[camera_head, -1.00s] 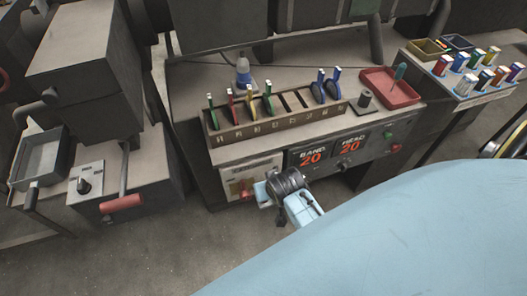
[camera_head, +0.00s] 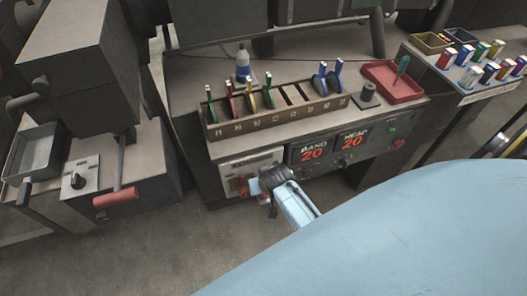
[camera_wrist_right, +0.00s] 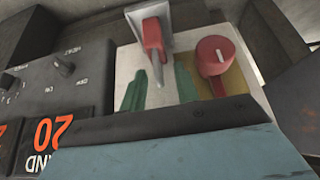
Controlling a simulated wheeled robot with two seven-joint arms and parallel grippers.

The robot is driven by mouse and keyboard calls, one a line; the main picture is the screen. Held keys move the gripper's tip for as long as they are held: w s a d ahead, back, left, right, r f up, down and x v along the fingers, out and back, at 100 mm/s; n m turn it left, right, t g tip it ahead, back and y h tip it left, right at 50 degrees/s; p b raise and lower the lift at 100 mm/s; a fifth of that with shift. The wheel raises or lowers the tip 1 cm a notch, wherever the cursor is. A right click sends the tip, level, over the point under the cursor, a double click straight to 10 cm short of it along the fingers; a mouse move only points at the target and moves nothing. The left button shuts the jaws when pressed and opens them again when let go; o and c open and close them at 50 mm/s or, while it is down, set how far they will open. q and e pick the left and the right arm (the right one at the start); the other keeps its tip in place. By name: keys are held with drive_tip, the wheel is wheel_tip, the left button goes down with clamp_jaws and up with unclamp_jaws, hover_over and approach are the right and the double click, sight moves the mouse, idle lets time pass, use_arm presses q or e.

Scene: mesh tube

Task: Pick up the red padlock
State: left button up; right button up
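The red padlock (camera_wrist_right: 151,34) shows in the right wrist view, where the panel lettering is upside down. Its grey shackle is seen nearly edge-on, and its body is beside a small light grey holder (camera_wrist_right: 143,12). Next to it is a red round switch (camera_wrist_right: 213,56) on a yellow plate. In the head view, the red parts on this panel are small, and I cannot tell lock from switch. My right gripper (camera_head: 264,190) is close to the panel front. My left gripper is not in view.
A grey cabinet (camera_head: 140,180) stands at left, with open floor between.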

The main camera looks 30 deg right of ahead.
clamp_jaws()
drive_tip(key=shift+r, duration=0.15)
